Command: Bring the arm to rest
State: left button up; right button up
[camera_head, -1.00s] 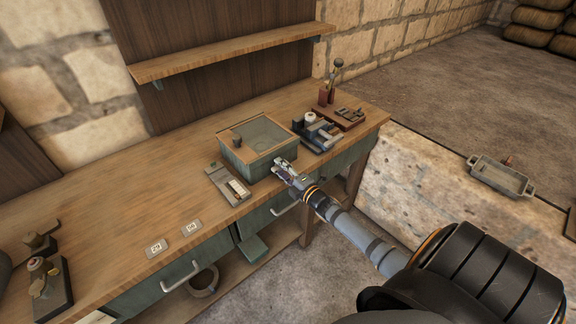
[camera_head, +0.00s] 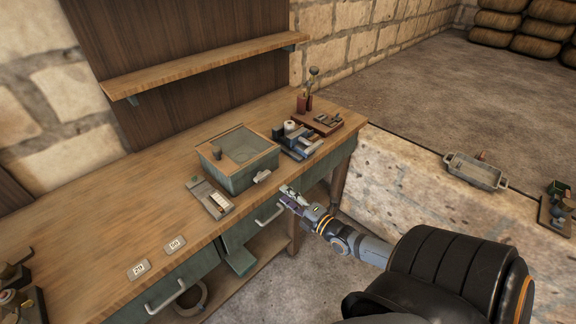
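My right arm (camera_head: 365,245) comes in from the lower right. Its gripper (camera_head: 286,190) is in front of the workbench's front edge, near a drawer handle and below the green box (camera_head: 240,160). The fingers are small in the view, and I cannot tell whether they are open or shut. A small pale piece (camera_head: 262,176) sits by the near right corner of the box, apart from the gripper. My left gripper is not in view.
The wooden workbench (camera_head: 110,215) holds a tray of parts (camera_head: 211,198), a blue-grey fixture (camera_head: 297,140) and number tags (camera_head: 138,269). A shelf (camera_head: 200,65) is above. A metal tray (camera_head: 476,171) lies on the stone ledge at right. Floor in front is open.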

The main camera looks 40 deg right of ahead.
jog(key=s+d+f+m+g+h, duration=0.1)
jog(key=s+f+m+g, duration=0.25)
jog(key=f, duration=0.55)
jog(key=s+d+f+m+g+h, duration=0.1)
jog(key=s+d+f+m+g, duration=0.3)
jog(key=f, duration=0.6)
jog(key=s+a+f+m+g+h, duration=0.1)
jog(key=s+f+m, duration=0.3)
jog(key=f, duration=0.5)
jog(key=s+a+f+m+g, duration=0.2)
jog(key=s+a+f, duration=0.2)
jog(key=s+f, duration=0.2)
jog(key=s+a+f+m+g, duration=0.2)
jog(key=s+a+f, duration=0.3)
jog(key=s, duration=0.6)
jog(key=s+a+f+m+g+y, duration=0.1)
jog(key=s+a+f+m+g, duration=0.2)
jog(key=s+f, duration=0.3)
jog(key=s+a+g, duration=0.1)
jog(key=s, duration=0.2)
jog(key=shift+a+f, duration=0.3)
jog(key=shift+a, duration=0.05)
